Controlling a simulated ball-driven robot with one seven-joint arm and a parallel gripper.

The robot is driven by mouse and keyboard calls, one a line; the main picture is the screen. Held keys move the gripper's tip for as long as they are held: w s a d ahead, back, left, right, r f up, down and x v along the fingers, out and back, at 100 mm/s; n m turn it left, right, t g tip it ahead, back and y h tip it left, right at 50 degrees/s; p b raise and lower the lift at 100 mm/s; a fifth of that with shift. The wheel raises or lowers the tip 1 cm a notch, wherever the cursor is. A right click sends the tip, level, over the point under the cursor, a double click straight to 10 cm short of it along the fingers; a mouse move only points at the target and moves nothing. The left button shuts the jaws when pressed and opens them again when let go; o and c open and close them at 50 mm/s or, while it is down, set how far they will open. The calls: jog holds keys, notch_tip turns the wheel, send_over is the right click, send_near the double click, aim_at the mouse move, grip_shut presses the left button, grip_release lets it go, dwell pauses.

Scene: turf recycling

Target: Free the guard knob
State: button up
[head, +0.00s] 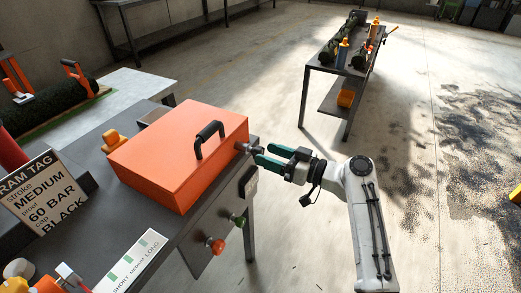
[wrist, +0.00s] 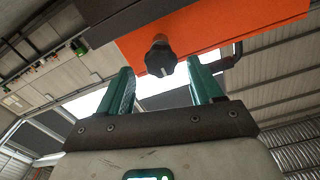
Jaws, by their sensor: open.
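The guard is an orange box-shaped cover (head: 170,150) with a black handle (head: 208,138) on top, lying shut on the dark bench. Its dark knob (head: 244,148) sticks out of the right end; in the wrist view the knob (wrist: 160,57) is black with a pale line on its face. My gripper (head: 263,153) is open, its teal fingers pointing at the knob from the right. In the wrist view the knob lies in line with the gap between the fingertips (wrist: 160,73), a little toward the orange face. I cannot tell whether the fingertips overlap it.
A red knob (head: 215,246) and a green knob (head: 239,220) stick out from the bench front below. A second table (head: 325,70) with several items is behind.

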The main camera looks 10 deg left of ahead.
aim_at(262, 153)
jog(key=shift+x, duration=1.8)
jog(key=shift+c, duration=0.4)
jog(key=c, duration=0.9)
jog(key=shift+c, duration=0.2)
